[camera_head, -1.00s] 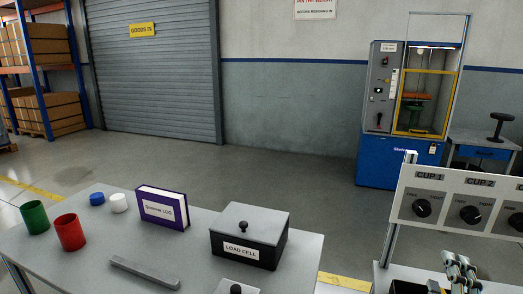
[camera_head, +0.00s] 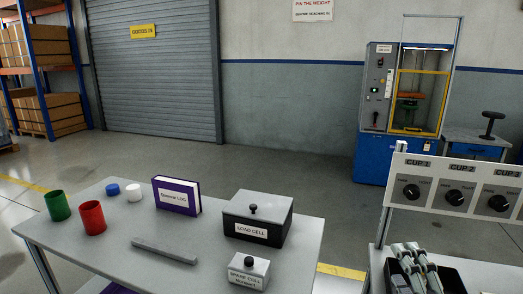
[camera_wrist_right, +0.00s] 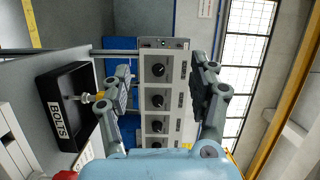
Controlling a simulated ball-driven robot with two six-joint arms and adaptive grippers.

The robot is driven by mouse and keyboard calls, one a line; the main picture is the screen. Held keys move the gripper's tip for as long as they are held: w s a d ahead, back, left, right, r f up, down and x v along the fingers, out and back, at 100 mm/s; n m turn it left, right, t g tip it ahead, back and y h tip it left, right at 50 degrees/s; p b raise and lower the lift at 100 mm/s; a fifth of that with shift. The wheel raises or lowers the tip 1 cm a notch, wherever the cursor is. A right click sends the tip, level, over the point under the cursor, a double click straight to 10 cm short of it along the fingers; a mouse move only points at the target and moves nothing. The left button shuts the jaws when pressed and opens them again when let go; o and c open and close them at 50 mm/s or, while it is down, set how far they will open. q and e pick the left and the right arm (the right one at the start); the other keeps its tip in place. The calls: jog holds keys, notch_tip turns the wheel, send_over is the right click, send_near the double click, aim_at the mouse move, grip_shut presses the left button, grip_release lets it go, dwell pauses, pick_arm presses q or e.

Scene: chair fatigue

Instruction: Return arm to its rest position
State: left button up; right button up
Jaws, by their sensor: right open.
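My right gripper (camera_head: 416,266) shows at the lower right of the head view, grey and partly cut off by the bottom edge. It appears in front of a black tray (camera_head: 453,280). In the right wrist view the right gripper (camera_wrist_right: 162,82) has its two fingers spread apart with nothing between them. Behind the gap is a panel with a row of black knobs (camera_wrist_right: 158,70). My left gripper is in neither view.
The grey table (camera_head: 105,250) holds green (camera_head: 57,205) and red (camera_head: 92,218) cups, a purple book (camera_head: 177,196), a load cell box (camera_head: 256,218) and a spare cell box (camera_head: 248,271). The cup panel (camera_head: 455,185) stands at right. A bolts tray (camera_wrist_right: 68,108) shows left in the wrist view.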

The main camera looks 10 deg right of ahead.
jog(key=s+a+n+g+y, duration=0.3)
jog(key=a+n+g+y, duration=0.3)
jog(key=a+n, duration=0.55)
jog(key=s+d+n+g+h, duration=0.2)
jog(key=s+d+n+g, duration=0.15)
jog(key=s, duration=0.45)
jog(key=s+d+n+g+h, duration=0.1)
jog(key=s+d+n+g, duration=0.3)
jog(key=s, duration=0.3)
jog(key=s+d+f+n+g+b, duration=0.1)
jog(key=s+f, duration=0.1)
jog(key=f, duration=1.4)
jog(key=s+d+f+g+b, duration=0.1)
jog(key=s+f+b, duration=0.1)
jog(key=f, duration=1.4)
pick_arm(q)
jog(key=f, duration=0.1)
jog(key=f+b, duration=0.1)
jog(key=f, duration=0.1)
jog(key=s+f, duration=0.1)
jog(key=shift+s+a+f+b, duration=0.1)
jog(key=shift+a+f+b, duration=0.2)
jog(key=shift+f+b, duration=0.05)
pick_arm(e)
jog(key=s+d+f+g, duration=0.1)
jog(key=s+f, duration=1.5)
jog(key=shift+s, duration=0.4)
